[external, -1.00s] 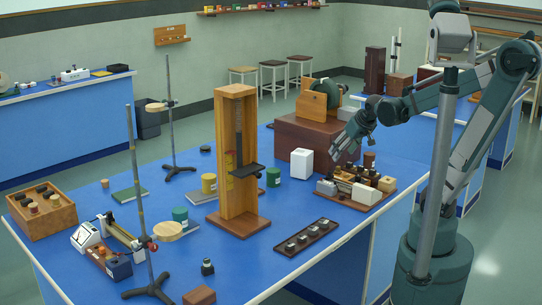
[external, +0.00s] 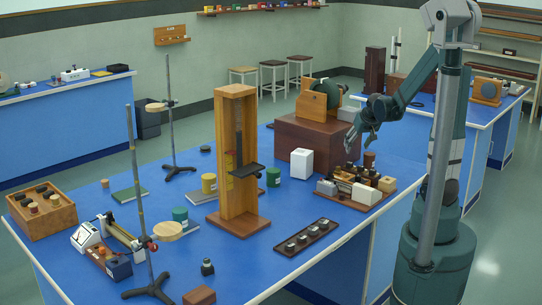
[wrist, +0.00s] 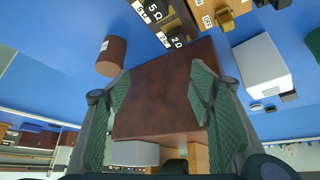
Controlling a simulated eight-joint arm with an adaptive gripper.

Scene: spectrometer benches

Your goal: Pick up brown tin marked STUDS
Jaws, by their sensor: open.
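The label's text is too small to read. In the external view a brown tin (external: 369,159) stands upright at the back of the wooden resistor board. My gripper (external: 362,138) is above and near that tin, with its fingers pointing down. In the wrist view my gripper (wrist: 160,85) is open and empty, with the large red-brown block visible between its fingers.
The resistor board (external: 330,196) holds several blocks close by. A white box (external: 301,162) and a green tin (external: 273,177) stand to its left. The large red-brown block (external: 297,128) carries a wooden apparatus (external: 312,104).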

